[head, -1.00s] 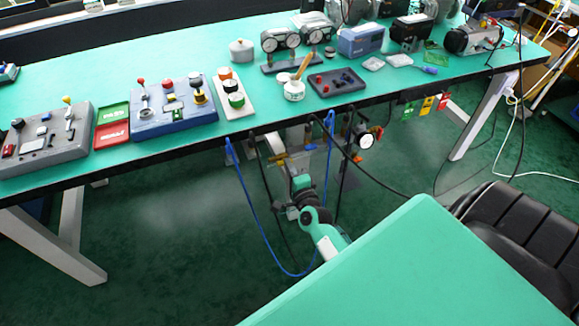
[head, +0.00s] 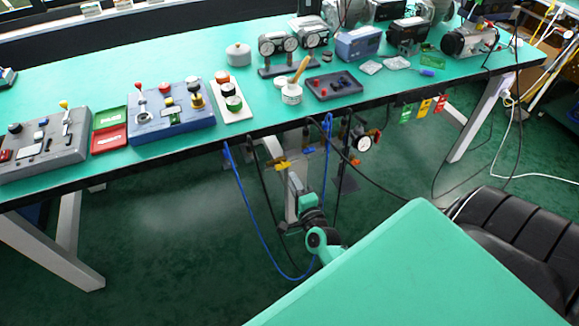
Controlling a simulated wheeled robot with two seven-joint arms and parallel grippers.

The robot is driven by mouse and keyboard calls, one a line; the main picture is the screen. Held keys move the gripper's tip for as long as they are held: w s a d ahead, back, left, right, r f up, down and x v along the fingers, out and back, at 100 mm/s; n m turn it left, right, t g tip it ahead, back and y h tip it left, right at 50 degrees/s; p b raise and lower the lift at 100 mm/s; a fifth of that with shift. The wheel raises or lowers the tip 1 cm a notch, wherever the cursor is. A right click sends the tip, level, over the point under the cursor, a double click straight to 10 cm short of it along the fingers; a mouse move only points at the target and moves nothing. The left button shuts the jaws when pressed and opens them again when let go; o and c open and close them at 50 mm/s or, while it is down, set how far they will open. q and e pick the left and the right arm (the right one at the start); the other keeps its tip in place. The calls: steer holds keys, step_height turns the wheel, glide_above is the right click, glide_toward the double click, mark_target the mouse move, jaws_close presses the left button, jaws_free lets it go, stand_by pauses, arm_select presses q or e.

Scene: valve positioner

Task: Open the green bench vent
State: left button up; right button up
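A round gauge (head: 362,143) with orange handles hangs under the bench to the right. I cannot make out a green vent for certain among these fittings. My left gripper is not in view.
Blue hose (head: 240,195) and black cables loop down around my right arm. The bench (head: 200,65) carries control boxes, gauges and tools. Green, yellow and red tags (head: 424,108) hang at its edge. A teal surface (head: 420,270) and a black chair (head: 520,235) fill the lower right.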

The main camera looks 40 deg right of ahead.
steer(key=v, duration=0.8)
steer(key=shift+s, duration=0.1)
